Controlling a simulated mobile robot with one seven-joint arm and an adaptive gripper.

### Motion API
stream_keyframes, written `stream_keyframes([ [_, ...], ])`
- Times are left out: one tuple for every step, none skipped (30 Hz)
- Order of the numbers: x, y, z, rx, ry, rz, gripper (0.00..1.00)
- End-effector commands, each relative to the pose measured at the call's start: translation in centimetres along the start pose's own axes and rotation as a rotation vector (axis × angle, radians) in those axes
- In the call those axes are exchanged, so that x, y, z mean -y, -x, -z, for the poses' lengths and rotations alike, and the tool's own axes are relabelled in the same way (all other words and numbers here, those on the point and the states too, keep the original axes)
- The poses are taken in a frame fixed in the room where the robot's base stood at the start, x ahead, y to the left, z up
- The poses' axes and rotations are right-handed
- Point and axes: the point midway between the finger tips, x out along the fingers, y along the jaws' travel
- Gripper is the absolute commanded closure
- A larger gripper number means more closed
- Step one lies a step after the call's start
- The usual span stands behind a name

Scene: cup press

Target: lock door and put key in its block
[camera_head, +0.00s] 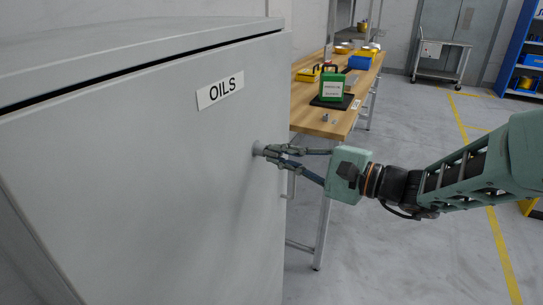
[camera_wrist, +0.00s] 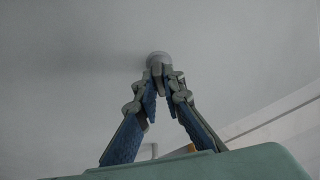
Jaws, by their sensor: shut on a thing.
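The grey cabinet door (camera_head: 150,190) with its OILS sign (camera_head: 220,88) fills the left of the head view and looks shut. A round lock (camera_head: 257,148) sits near its right edge; it also shows in the wrist view (camera_wrist: 158,57). My gripper (camera_head: 268,152) is at the lock, its fingertips closed together in the wrist view (camera_wrist: 161,74) on a small grey thing, taken as the key. The key is almost wholly hidden by the fingers, and how deep it sits in the lock cannot be told. I cannot make out the key's block for certain.
A wooden workbench (camera_head: 305,108) stands behind the cabinet's right edge. It holds a green container (camera_head: 331,87) on a black mat, a small grey item (camera_head: 325,117), and yellow and blue boxes. Open floor (camera_head: 400,265) lies to the right, with a trolley (camera_head: 441,62) farther back.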

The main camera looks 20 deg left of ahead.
Motion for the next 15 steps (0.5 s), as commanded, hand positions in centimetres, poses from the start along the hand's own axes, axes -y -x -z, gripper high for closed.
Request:
stream_keyframes([
  [-0.11, 0.03, 0.13, -0.002, 0.007, 0.001, 1.0],
  [-0.11, 0.03, 0.13, -0.002, 0.011, 0.002, 1.0],
  [-0.11, 0.03, 0.13, -0.002, 0.016, 0.002, 1.0],
  [-0.12, 0.03, 0.14, -0.002, 0.02, 0.003, 1.0],
  [-0.12, 0.03, 0.14, -0.002, 0.023, 0.003, 1.0],
  [-0.12, 0.03, 0.14, -0.002, 0.028, 0.004, 1.0],
  [-0.12, 0.03, 0.15, -0.002, 0.032, 0.005, 1.0],
  [-0.13, 0.03, 0.15, -0.002, 0.036, 0.005, 1.0],
  [-0.13, 0.03, 0.15, -0.002, 0.041, 0.006, 1.0],
  [-0.13, 0.03, 0.15, -0.002, 0.045, 0.006, 1.0],
  [-0.13, 0.04, 0.14, -0.002, 0.049, 0.006, 1.0],
  [-0.13, 0.03, 0.14, -0.002, 0.054, 0.007, 1.0],
  [-0.13, 0.04, 0.14, -0.002, 0.058, 0.008, 1.0],
  [-0.13, 0.04, 0.13, -0.002, 0.062, 0.008, 1.0],
  [-0.13, 0.04, 0.12, -0.002, 0.067, 0.009, 1.0],
])
